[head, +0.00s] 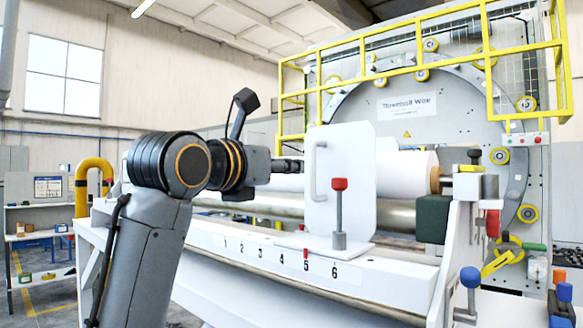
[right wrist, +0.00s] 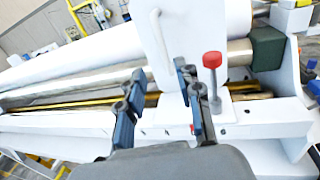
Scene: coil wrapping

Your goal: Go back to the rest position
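My right gripper (right wrist: 158,76) is open and empty in the right wrist view, its two dark blue fingers spread apart. In the head view the same gripper (head: 291,165) reaches right towards the white upright plate (head: 350,170). The plate's white handle (head: 315,170) is just past the fingertips; in the right wrist view the handle (right wrist: 160,40) lies beyond the gap between the fingers, not held. A red-topped lever (head: 339,205) stands in front of the plate, and it shows right of the fingers in the right wrist view (right wrist: 213,75). My left gripper is in neither view.
A numbered white rail (head: 270,258) runs along the machine front. Behind are a white roll (head: 405,175), a metal roller (head: 395,214) and the big wrapping ring (head: 470,90) with a yellow railing (head: 420,45). A dark green block (head: 432,218) is at the right.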

